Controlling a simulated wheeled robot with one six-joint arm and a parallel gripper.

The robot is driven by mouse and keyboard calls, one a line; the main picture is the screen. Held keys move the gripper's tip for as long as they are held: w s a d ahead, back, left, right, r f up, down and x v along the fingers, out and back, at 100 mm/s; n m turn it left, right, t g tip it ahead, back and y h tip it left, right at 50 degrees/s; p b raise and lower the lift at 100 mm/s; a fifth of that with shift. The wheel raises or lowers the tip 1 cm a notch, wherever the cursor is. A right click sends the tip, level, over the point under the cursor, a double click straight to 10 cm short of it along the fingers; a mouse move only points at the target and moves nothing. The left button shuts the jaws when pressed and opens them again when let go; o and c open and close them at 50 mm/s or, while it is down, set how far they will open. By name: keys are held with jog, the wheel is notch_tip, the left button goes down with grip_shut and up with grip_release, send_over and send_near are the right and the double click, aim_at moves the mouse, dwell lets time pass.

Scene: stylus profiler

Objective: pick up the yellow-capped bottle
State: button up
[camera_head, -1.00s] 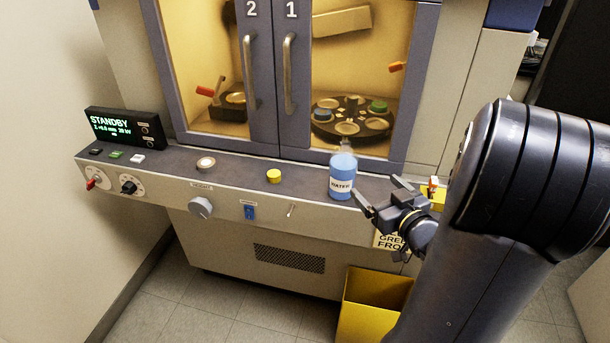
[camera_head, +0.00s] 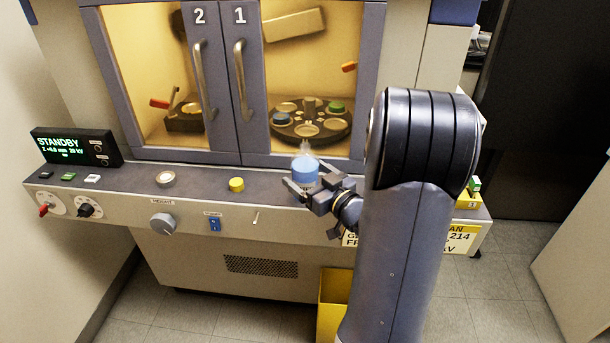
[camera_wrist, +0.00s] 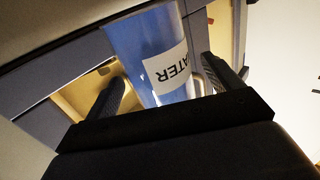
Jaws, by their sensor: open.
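A blue bottle (camera_head: 304,171) with a white label stands on the machine's front ledge, with a pale, see-through top. I see no yellow cap on it. My gripper (camera_head: 311,186) is open at the bottle from the front right and hides its lower part. In the wrist view the bottle (camera_wrist: 148,45) lies between the two fingers of my gripper (camera_wrist: 161,72), its label reading "ATER". A gap shows beside the left finger; the right finger is close to the bottle. A small yellow round piece (camera_head: 236,184) sits on the ledge to the left.
The cabinet doors (camera_head: 222,85) rise behind the ledge (camera_head: 120,180), with a round sample carousel (camera_head: 310,122) inside. A yellow block with a green-topped item (camera_head: 468,200) is at the ledge's right end. A yellow bin (camera_head: 332,305) stands below.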

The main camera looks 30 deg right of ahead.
jog(key=w, duration=0.3)
jog(key=shift+w+a+f, duration=0.1)
jog(key=shift+w+a, duration=0.05)
jog(key=shift+a, duration=0.2)
jog(key=c, duration=1.5)
